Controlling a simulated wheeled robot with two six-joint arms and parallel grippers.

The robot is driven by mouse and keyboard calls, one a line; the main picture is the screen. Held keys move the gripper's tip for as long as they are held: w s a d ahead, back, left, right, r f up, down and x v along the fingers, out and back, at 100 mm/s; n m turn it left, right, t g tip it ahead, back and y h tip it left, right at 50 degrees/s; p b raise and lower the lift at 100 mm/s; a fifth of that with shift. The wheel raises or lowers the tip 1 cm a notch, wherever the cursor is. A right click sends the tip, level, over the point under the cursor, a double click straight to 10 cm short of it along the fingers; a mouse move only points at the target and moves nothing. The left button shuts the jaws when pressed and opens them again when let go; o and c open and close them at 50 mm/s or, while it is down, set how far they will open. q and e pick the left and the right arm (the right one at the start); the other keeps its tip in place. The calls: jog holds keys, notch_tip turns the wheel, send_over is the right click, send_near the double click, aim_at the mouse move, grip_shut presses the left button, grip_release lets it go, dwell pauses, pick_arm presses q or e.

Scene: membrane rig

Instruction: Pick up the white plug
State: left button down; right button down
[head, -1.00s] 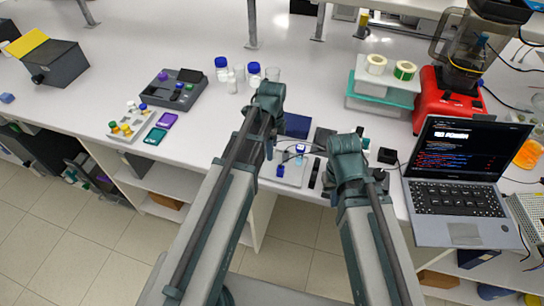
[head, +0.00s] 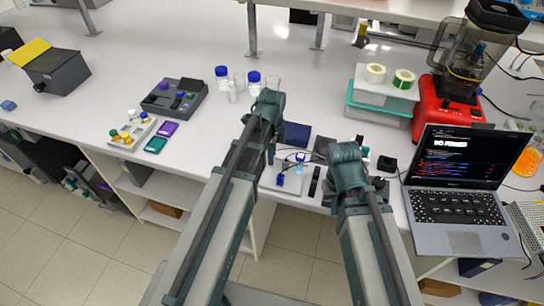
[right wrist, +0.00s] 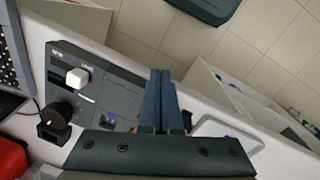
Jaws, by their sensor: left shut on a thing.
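My left gripper (head: 271,157) is at the left edge of a small light plate (head: 291,185). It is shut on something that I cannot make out.
A blue piece (head: 280,180) and a blue-topped white piece (head: 300,157) are on the light plate. A laptop (head: 460,207) and a black knob (head: 388,164) are to the right. Bottles (head: 222,75) stand behind my left arm. The table's front edge is close.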

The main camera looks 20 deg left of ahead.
pick_arm(q)
notch_tip(320, 180, up, 10)
jog(key=p, duration=0.9)
jog(key=shift+p, duration=0.3)
jog(key=shift+f, duration=0.15)
